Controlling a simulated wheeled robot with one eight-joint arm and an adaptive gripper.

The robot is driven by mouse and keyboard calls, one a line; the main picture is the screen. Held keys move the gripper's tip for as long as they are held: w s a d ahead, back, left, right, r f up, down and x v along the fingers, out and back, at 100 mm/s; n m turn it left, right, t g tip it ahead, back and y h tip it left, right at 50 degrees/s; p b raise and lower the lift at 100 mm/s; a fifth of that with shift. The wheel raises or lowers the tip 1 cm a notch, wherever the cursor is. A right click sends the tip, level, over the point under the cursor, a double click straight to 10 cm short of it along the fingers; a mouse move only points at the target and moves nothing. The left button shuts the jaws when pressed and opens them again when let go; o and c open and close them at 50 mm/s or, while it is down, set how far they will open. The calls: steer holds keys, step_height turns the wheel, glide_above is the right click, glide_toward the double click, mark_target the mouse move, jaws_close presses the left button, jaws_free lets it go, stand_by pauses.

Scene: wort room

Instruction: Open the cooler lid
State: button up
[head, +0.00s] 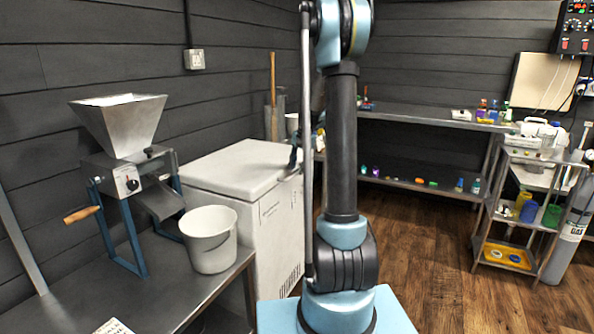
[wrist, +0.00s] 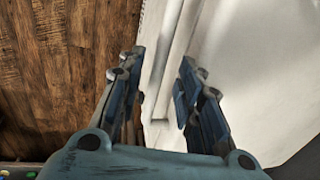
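The cooler is a white chest (head: 278,225) standing left of my arm. Its lid (head: 235,165) lies flat and looks closed. My gripper (head: 294,158) is at the lid's right edge in the head view, partly hidden behind my own arm. In the wrist view my gripper (wrist: 162,57) is open, with its two blue fingers apart. The white lid (wrist: 245,75) fills the right side there, and its edge with a raised strip runs between the fingers. I cannot tell whether either finger touches it.
A steel table (head: 180,275) at the left holds a grain mill (head: 128,185) and a white bucket (head: 209,240) close to the cooler. A long shelf (head: 420,118) runs along the back wall, and a cart (head: 515,200) stands at the right. The wooden floor (head: 430,250) right of my arm is clear.

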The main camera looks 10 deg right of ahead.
steer(key=shift+a+f, duration=0.1)
steer(key=shift+f, duration=0.4)
